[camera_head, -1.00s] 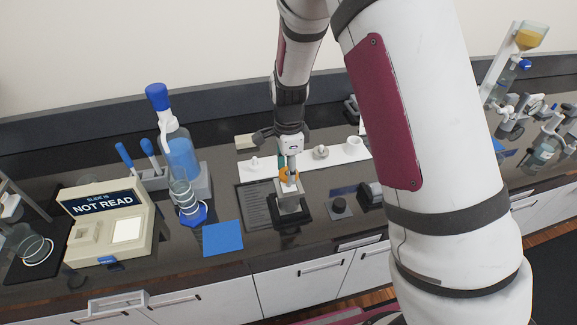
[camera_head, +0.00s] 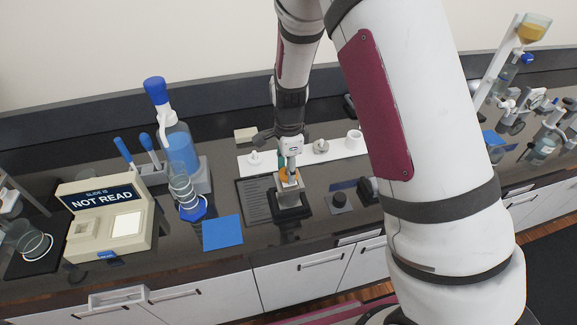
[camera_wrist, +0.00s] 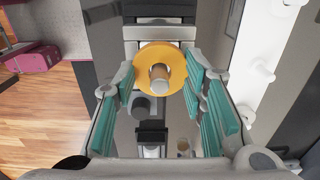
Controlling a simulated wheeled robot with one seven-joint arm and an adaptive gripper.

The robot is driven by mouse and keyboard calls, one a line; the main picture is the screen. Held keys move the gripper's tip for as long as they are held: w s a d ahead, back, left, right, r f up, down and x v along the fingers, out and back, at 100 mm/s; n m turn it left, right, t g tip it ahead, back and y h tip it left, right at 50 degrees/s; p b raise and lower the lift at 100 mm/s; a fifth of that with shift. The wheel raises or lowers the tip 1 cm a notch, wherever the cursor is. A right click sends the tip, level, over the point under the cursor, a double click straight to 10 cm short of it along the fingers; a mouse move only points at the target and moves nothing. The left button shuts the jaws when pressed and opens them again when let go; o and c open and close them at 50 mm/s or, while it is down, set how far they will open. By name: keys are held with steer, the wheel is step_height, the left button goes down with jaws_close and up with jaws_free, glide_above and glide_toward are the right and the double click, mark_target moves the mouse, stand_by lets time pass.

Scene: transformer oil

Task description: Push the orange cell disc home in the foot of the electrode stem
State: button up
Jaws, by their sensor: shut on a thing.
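The orange cell disc (camera_wrist: 172,56) lies between the fingertips of my gripper (camera_wrist: 160,76) in the wrist view. The teal pads close on its two sides, so my gripper is shut on it. A short tan cylinder (camera_wrist: 159,76) shows at the disc's centre, end towards the camera. In the head view the disc (camera_head: 289,175) is below my gripper (camera_head: 289,169), at the top of a grey metal stand (camera_head: 289,192) with a black base. I cannot make out the electrode stem or its foot, nor whether the disc is seated.
A white strip (camera_head: 334,154) with several small parts lies behind the stand. A dark round knob (camera_head: 339,201) is to its right. A blue mat (camera_head: 222,232), a blue-capped bottle (camera_head: 179,146) and a box labelled "NOT READ" (camera_head: 89,216) are to the left.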

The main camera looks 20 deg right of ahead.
steer(key=shift+f, duration=0.7)
steer(key=o, duration=1.2)
steer(key=shift+r, duration=0.1)
step_height(320, 180, up, 12)
steer(key=shift+f, duration=0.1)
